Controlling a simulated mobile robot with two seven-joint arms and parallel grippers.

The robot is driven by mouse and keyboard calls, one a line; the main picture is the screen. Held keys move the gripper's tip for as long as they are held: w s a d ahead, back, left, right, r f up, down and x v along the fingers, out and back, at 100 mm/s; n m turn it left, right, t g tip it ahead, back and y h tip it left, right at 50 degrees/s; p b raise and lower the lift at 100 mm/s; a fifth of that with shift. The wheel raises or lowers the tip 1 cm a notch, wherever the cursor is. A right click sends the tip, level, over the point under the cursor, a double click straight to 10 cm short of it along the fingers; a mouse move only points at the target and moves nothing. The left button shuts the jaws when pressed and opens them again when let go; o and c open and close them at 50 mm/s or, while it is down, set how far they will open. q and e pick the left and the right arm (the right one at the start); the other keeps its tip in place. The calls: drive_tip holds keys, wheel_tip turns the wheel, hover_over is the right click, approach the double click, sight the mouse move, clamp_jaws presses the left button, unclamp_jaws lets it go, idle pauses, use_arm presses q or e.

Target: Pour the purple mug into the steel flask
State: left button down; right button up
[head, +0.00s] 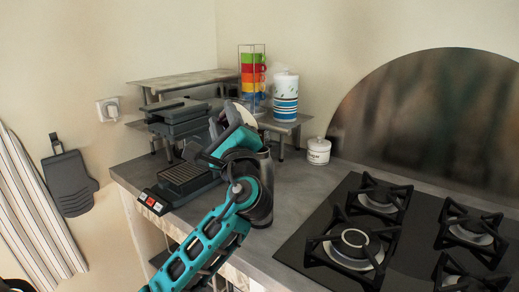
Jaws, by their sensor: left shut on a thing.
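My left gripper (223,124) reaches up from the bottom over the counter, left of the hob. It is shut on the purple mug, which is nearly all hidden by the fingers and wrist. Only a pale rounded edge shows by the fingertips, and I see no purple surface. A dark, shiny upright cylinder (264,180), which looks like the steel flask, stands on the counter just right of my wrist. My teal arm covers its left side. I cannot tell how its mouth lies relative to the mug. My right gripper is not in view.
A black hob (420,240) fills the right. A dark grill appliance (180,180) stands left of my gripper. Behind are a raised shelf (182,79), a rack of coloured cups (253,75), a striped canister (285,100) and a white lidded jar (319,151). Some bare counter (300,185) shows.

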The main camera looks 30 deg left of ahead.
use_arm(q)
drive_tip(key=shift+d+r, duration=0.1)
drive_tip(key=shift+r, duration=0.05)
drive_tip(key=shift+w+d+f+m+t+b, duration=0.15)
drive_tip(key=shift+m+t, duration=0.3)
drive_tip(key=shift+m, duration=0.3)
drive_tip(key=shift+d+f+m+t+b, duration=0.15)
drive_tip(key=shift+m+t, duration=0.3)
drive_tip(key=shift+m, duration=0.3)
idle(1.0)
drive_tip(key=shift+w+d+r+m+t+h+p, duration=0.1)
drive_tip(key=shift+d+r+m+t+h+p, duration=0.15)
drive_tip(key=shift+m+t+h, duration=0.45)
drive_tip(key=shift+w+d+r+m+t+h+p, duration=0.15)
drive_tip(key=shift+m+t+p, duration=0.3)
drive_tip(key=shift+m, duration=0.65)
drive_tip(key=shift+w+d+r+m+t+h+p, duration=0.1)
drive_tip(key=shift+d+r+m+t+h+p, duration=0.15)
drive_tip(key=shift+m+t+h, duration=0.45)
idle(2.8)
